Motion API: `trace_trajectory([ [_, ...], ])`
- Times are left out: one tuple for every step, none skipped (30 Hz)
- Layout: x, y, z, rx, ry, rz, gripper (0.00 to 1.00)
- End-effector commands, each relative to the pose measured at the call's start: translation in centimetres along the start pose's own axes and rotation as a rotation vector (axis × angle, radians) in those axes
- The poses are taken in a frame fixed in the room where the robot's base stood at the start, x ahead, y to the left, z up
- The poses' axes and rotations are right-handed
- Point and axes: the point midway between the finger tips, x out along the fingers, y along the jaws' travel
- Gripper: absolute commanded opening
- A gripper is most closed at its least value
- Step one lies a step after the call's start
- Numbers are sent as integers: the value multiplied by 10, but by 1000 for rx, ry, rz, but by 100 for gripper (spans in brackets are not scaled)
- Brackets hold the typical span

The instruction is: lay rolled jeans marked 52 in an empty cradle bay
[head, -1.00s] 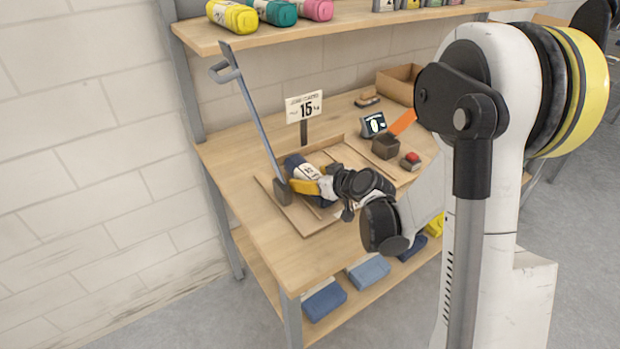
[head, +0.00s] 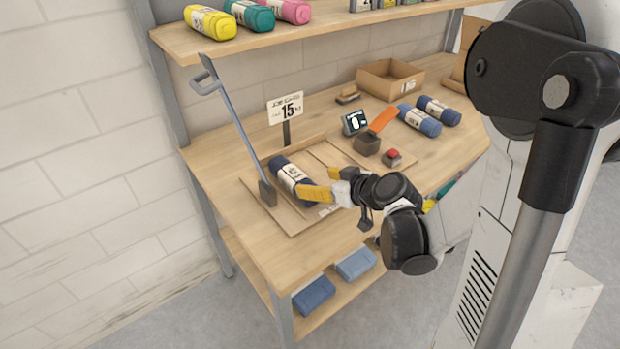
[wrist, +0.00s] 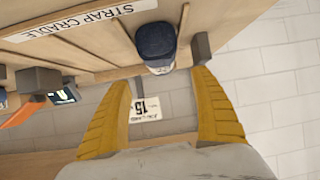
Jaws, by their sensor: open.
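A dark blue roll of jeans (head: 291,179) with a white band lies in the left bay of the wooden strap cradle (head: 298,222). The number on its band is too small to read surely. The roll's end also shows in the wrist view (wrist: 156,46), ahead of my fingers. My gripper (head: 322,182) is open, its yellow fingers spread, just to the near right of the roll. In the wrist view my gripper (wrist: 160,78) has nothing between its fingertips. The cradle bays to the right look empty.
Two more blue rolls (head: 420,120) lie at the table's right.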

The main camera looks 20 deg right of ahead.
Motion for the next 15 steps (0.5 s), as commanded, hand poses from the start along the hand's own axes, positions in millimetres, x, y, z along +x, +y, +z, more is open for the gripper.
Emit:
trace_trajectory([
  [-4, -2, -1, 2, -4, -1, 73],
  [-6, -4, -2, 4, -11, -2, 73],
  [-9, -7, -3, 9, -23, -5, 73],
  [-12, -11, -5, 14, -36, -6, 73],
  [-16, -16, -6, 22, -52, -8, 73],
  [-21, -23, -9, 33, -78, -8, 73],
  [-27, -29, -10, 43, -101, -7, 73],
  [-34, -36, -12, 55, -127, -5, 73],
  [-44, -45, -13, 71, -163, 0, 73],
  [-51, -52, -13, 83, -190, 7, 73],
  [-60, -58, -13, 95, -216, 16, 73],
  [-72, -66, -12, 111, -249, 31, 73],
  [-81, -72, -12, 121, -273, 43, 73],
  [-91, -77, -10, 133, -296, 56, 73],
  [-104, -83, -7, 146, -325, 77, 73],
])
